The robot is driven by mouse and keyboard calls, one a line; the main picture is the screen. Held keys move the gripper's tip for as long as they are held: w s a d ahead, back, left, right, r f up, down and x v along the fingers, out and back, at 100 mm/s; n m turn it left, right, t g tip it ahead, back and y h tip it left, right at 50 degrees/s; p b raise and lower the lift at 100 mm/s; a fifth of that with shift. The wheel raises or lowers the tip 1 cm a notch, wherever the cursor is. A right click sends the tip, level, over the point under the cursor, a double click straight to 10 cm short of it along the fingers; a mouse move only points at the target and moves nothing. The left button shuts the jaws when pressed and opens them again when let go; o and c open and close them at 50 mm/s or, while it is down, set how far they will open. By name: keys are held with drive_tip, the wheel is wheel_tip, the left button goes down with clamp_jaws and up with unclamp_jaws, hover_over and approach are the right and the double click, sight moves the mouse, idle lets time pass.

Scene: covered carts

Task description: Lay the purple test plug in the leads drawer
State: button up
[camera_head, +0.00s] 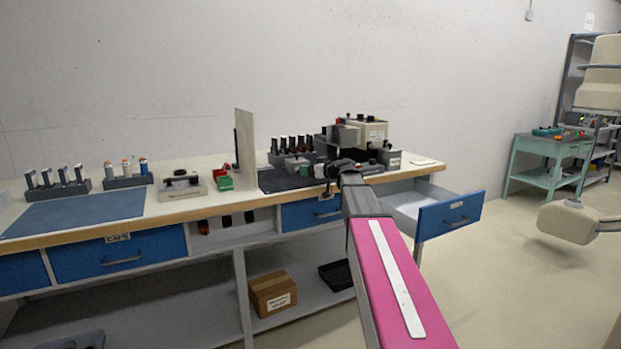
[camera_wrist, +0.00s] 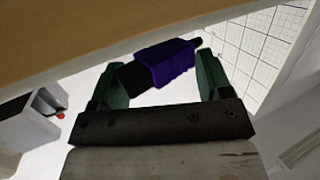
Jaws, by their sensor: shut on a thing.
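The purple test plug (camera_wrist: 174,64) is held crosswise between the green fingers of my gripper (camera_wrist: 158,68) in the wrist view. It has a dark end at the left and a thin dark tip at the right. In the head view I cannot make out the plug or the fingers at the end of my arm. A drawer with a blue front (camera_head: 450,215) stands pulled out at the right end of the bench. Its pale inside is partly in view, and its small label is too small to read.
The wooden bench edge (camera_wrist: 110,30) crosses the top of the wrist view, close to the plug. On the bench (camera_head: 165,210) are tool racks, a blue mat (camera_head: 75,211), an upright panel (camera_head: 246,148) and a beige device (camera_head: 366,132). A cardboard box (camera_head: 272,293) lies on the lower shelf.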

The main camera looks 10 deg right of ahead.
sight(311, 182)
drive_tip(key=shift+f, duration=1.6)
drive_tip(key=shift+f, duration=0.15)
drive_tip(key=o, duration=0.9)
